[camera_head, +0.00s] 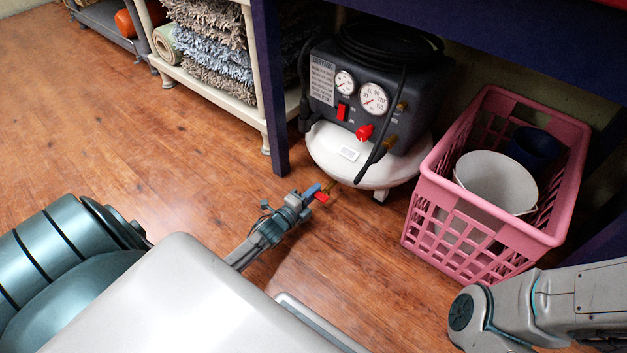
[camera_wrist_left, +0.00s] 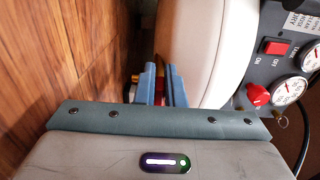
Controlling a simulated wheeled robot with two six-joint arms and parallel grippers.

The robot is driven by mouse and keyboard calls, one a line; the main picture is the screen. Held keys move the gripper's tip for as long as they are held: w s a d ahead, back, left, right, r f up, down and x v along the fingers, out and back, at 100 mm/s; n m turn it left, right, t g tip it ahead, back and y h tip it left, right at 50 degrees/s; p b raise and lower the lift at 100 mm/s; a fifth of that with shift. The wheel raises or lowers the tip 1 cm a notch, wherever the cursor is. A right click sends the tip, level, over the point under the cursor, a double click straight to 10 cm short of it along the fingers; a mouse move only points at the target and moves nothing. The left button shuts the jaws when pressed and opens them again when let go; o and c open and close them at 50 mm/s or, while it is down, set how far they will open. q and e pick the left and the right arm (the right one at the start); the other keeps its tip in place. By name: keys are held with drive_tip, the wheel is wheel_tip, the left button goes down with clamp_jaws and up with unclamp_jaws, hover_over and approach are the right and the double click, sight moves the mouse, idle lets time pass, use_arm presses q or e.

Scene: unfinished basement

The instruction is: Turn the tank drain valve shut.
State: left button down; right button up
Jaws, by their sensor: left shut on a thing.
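The air compressor (camera_head: 375,90) stands on the floor under the table, with a white tank (camera_head: 335,160) below its dark control panel. The drain valve (camera_head: 331,186) is a small brass fitting low at the tank's front, with a red handle (camera_head: 321,197). My left gripper (camera_head: 318,191) is shut on the red handle. In the left wrist view the blue-grey fingers (camera_wrist_left: 162,88) stand close together beside the white tank (camera_wrist_left: 205,50) and hide most of the valve. The handle's exact angle is hard to tell. My right gripper is out of frame.
A pink crate (camera_head: 455,195) with a white bucket (camera_head: 495,180) and a dark blue bucket stands right of the compressor. A dark blue table leg (camera_head: 272,90) rises left of it. A shelf of rugs (camera_head: 210,50) is at the back left. The wooden floor at left is clear.

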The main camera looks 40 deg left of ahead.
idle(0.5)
use_arm(q)
drive_tip(key=c, duration=1.5)
unclamp_jaws()
drive_tip(key=s+p, duration=0.1)
drive_tip(key=s, duration=0.2)
drive_tip(key=s+p, duration=0.2)
drive_tip(key=s, duration=0.1)
drive_tip(key=s+p, duration=0.2)
drive_tip(key=s, duration=0.1)
drive_tip(key=shift+s+a+r, duration=0.1)
drive_tip(key=shift+s+a, duration=0.15)
drive_tip(key=shift+a, duration=0.15)
drive_tip(key=shift+s, duration=0.65)
